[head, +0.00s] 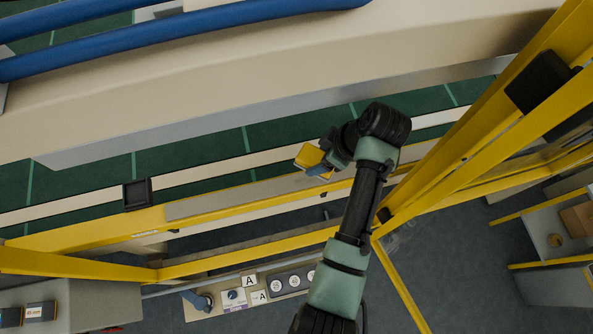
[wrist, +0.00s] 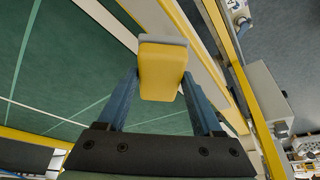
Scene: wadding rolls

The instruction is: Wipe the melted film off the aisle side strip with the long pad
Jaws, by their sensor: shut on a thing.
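My gripper (head: 320,168) is shut on the long pad (head: 308,157), a yellow block with a grey-blue face at one end. In the wrist view the pad (wrist: 162,72) sits between the two blue fingers, its grey face pointing away from my palm. In the head view it is over or near the cream strip beside the green bed; I cannot tell whether it touches anything. A long grey strip (head: 230,204) lies along the yellow rail. I cannot tell which strip is the aisle side one, and I cannot clearly make out melted film.
A large cream beam (head: 250,75) with blue tubes (head: 170,35) spans above the green bed (head: 215,150). Yellow posts (head: 480,125) stand close to my arm's right. A black square fitting (head: 137,194) sits on the rail at left. A control panel (head: 250,295) is at the bottom.

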